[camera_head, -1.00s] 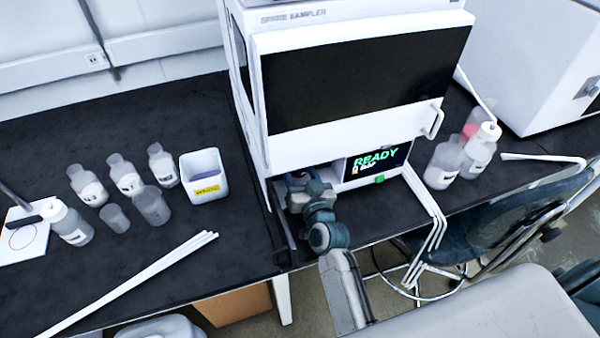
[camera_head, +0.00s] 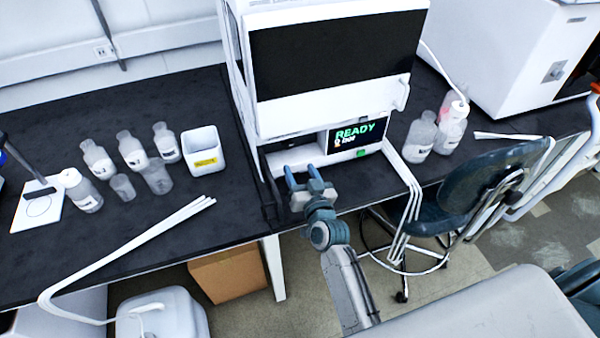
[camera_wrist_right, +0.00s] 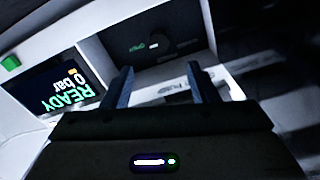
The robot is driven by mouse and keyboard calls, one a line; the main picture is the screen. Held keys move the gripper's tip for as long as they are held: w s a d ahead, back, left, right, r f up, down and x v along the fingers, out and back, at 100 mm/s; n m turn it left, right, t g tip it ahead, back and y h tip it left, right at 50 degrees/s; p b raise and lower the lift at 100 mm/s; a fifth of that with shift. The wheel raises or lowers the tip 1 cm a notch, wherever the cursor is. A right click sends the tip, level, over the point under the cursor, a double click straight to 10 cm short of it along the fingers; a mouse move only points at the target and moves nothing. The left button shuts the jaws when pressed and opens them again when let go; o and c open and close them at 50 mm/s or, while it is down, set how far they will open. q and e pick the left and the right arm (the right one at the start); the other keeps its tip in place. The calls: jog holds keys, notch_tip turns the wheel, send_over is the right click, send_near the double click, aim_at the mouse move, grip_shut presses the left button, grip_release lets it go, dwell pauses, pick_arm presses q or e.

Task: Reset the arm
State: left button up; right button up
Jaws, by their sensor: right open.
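My right gripper (camera_head: 304,177) is open, its two blue fingers apart with nothing between them. It is in front of the lower opening of the white chromatography stack (camera_head: 243,100), over the black bench edge. In the right wrist view the open fingers (camera_wrist_right: 157,88) point toward the stack's dark lower bay (camera_wrist_right: 150,50), which holds a dark part with a small green marking. The stack's display (camera_head: 358,136) reads READY; it also shows upside down in the wrist view (camera_wrist_right: 55,88). My left gripper is not in view.
Several bottles and beakers (camera_head: 133,150) and a white bin with a yellow label (camera_head: 203,150) stand left on the bench. White tubing (camera_head: 140,240) runs over the bench edge. More bottles (camera_head: 420,137) stand right of the stack, with a blue chair (camera_head: 480,185) below.

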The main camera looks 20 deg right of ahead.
jog(key=s+f+g, duration=0.1)
jog(key=s+f+n+g+y, duration=0.1)
jog(key=s, duration=0.1)
jog(key=s+d+f+n+g, duration=0.1)
jog(key=shift+s+f, duration=0.15)
jog(key=shift+s, duration=0.25)
jog(key=s+d+f+n+g+h, duration=0.1)
jog(key=s+d+g, duration=0.25)
jog(key=s, duration=0.55)
jog(key=s+d+f+g+h, duration=0.15)
jog(key=s+g, duration=0.25)
jog(key=s, duration=0.5)
jog(key=s+d+n+g, duration=0.1)
jog(key=s+d+g, duration=0.3)
jog(key=s, duration=0.5)
notch_tip(320, 180, down, 29)
jog(key=d+g, duration=0.1)
jog(key=d, duration=0.1)
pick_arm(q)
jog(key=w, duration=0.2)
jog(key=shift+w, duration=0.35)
pick_arm(e)
jog(key=s+d+f+g, duration=0.1)
jog(key=s+f, duration=1.7)
jog(key=f, duration=0.2)
jog(key=shift+s+d+m, duration=0.2)
jog(key=shift+s+m, duration=0.1)
jog(key=shift+m, duration=0.1)
